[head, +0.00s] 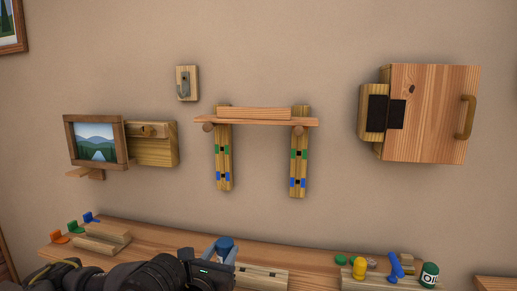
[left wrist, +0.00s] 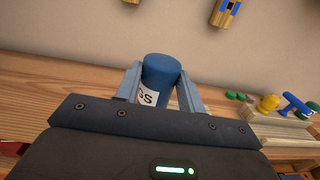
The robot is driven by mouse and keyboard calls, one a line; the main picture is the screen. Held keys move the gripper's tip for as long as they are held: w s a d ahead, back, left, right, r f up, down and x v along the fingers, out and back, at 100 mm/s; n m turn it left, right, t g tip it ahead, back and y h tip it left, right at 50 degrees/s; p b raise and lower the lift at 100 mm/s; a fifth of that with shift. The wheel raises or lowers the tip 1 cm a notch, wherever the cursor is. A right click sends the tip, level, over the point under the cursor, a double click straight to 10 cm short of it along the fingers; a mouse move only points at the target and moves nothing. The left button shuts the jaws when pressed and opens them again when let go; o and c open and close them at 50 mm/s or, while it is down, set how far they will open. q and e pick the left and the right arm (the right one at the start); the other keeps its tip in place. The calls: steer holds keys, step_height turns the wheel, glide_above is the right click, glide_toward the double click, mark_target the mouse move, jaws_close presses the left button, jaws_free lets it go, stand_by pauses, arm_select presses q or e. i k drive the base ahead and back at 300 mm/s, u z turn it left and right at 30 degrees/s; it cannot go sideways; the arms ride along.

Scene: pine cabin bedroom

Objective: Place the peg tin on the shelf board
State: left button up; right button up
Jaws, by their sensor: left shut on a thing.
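The peg tin (left wrist: 162,70) is a blue cylinder with a white label whose visible letters read "GS". My left gripper (left wrist: 160,90) is shut around it, one finger on each side. In the head view, my left gripper (head: 225,250) holds the tin (head: 226,243) low in the picture, at the bench, below the shelf. I cannot tell whether the tin touches the bench. The shelf board (head: 240,120) lies across pegs on two wall uprights, above the tin. My right gripper is not in view.
A wooden strip (head: 254,113) runs along the back of the shelf board. The uprights (head: 223,165) carry green and blue marks. A picture (head: 95,142) hangs left, a wooden cabinet (head: 430,112) right.

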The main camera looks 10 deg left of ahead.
mark_target(246, 117)
steer(key=z, duration=2.45)
steer(key=k, duration=0.7)
steer(key=u, duration=1.4)
